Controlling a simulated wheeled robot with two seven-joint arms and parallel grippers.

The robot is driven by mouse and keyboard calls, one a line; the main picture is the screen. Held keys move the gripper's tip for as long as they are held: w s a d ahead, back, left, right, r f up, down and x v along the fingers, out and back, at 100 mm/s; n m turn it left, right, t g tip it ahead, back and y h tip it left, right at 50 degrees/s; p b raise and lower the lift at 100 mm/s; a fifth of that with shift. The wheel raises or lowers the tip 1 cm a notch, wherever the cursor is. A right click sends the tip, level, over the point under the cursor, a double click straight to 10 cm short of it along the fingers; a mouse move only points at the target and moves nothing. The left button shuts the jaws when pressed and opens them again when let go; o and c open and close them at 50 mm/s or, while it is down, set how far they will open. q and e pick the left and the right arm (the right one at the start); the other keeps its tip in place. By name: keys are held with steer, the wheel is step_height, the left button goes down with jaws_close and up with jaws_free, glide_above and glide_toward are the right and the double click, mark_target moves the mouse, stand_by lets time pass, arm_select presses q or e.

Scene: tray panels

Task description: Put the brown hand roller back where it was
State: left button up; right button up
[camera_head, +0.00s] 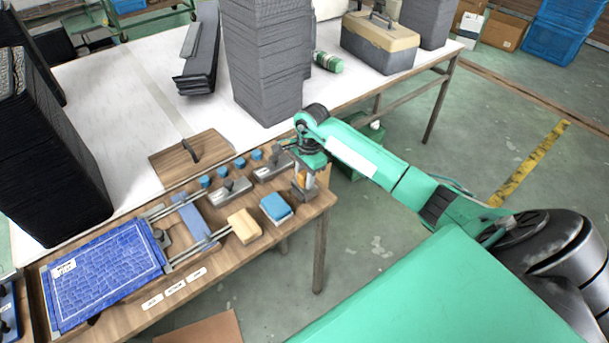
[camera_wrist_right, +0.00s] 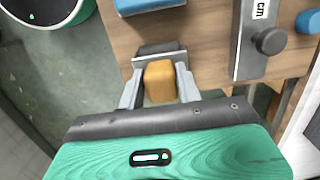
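The brown hand roller shows as an orange-brown block (camera_wrist_right: 160,82) with a grey part beyond it in the right wrist view. In the head view it is a small brown patch (camera_head: 301,179) above a grey base at the right end of the wooden table, mostly hidden by the gripper. My right gripper (camera_head: 304,180) points down there. In the wrist view its fingers (camera_wrist_right: 160,85) lie against both sides of the brown block and look shut on it. I cannot tell whether the roller touches the table. My left gripper is not in view.
A blue block (camera_head: 276,207), a tan block (camera_head: 244,226) and grey tools with knobs (camera_head: 230,191) stand close by on the table. A blue panel (camera_head: 103,268) lies at the left. Dark stacks (camera_head: 262,70) stand on the white table behind. The table's right edge is near the gripper.

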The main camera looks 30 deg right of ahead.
steer(key=o, duration=0.3)
steer(key=shift+f, duration=0.3)
steer(key=shift+w+r, duration=0.1)
steer(key=shift+r, duration=0.05)
steer(key=shift+r+p, duration=0.45)
steer(key=shift+p, duration=0.05)
steer(key=shift+r+p, duration=0.45)
steer(key=shift+p, duration=0.05)
steer(key=shift+w+d+r+b, duration=0.1)
steer(key=shift+d+r+b, duration=0.15)
steer(key=shift+r+b, duration=0.45)
arm_select(q)
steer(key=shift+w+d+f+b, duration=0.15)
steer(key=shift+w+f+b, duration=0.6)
steer(key=shift+b, duration=0.45)
arm_select(e)
step_height(320, 180, up, 10)
steer(key=d, duration=0.1)
